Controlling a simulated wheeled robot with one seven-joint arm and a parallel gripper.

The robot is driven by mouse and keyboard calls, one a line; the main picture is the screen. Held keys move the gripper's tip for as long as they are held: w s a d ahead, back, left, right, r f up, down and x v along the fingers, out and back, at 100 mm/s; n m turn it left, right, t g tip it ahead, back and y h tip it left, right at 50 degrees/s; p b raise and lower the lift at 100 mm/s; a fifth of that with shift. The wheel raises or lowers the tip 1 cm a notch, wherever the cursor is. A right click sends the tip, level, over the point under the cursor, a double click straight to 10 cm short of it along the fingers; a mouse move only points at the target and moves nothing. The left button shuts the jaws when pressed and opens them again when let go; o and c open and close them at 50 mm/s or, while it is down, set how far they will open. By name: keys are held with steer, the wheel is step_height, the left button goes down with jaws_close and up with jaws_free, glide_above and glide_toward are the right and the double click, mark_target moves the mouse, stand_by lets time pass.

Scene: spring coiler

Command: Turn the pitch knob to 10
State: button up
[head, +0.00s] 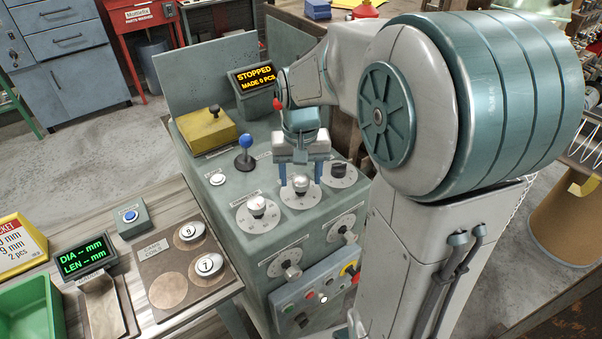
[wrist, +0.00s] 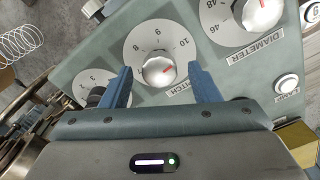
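The pitch knob (wrist: 158,71) is a silver knob on a round white dial labelled PITCH. Some dial numbers are hidden by my fingers. In the head view the knob (head: 301,185) is the middle of the row of dials, under my gripper (head: 300,176). My gripper is open, its two blue fingers on either side of the knob with gaps visible in the wrist view (wrist: 161,76).
The diameter knob (wrist: 260,12) is close on one side and a black knob (head: 338,170) on the other. A blue-topped lever (head: 245,142) and a yellow block (head: 206,130) stand behind. The screen (head: 256,77) reads STOPPED, MADE 0 PCS.

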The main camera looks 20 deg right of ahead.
mark_target(301, 180)
step_height(301, 180, up, 14)
stand_by(0.6)
steer(key=shift+f, duration=0.15)
steer(key=s+f+n+t, duration=0.2)
steer(key=s+f+t, duration=0.1)
steer(key=s+f, duration=0.8)
steer(key=s, duration=0.3)
steer(key=shift+s, duration=0.15)
steer(key=shift+f, duration=0.1)
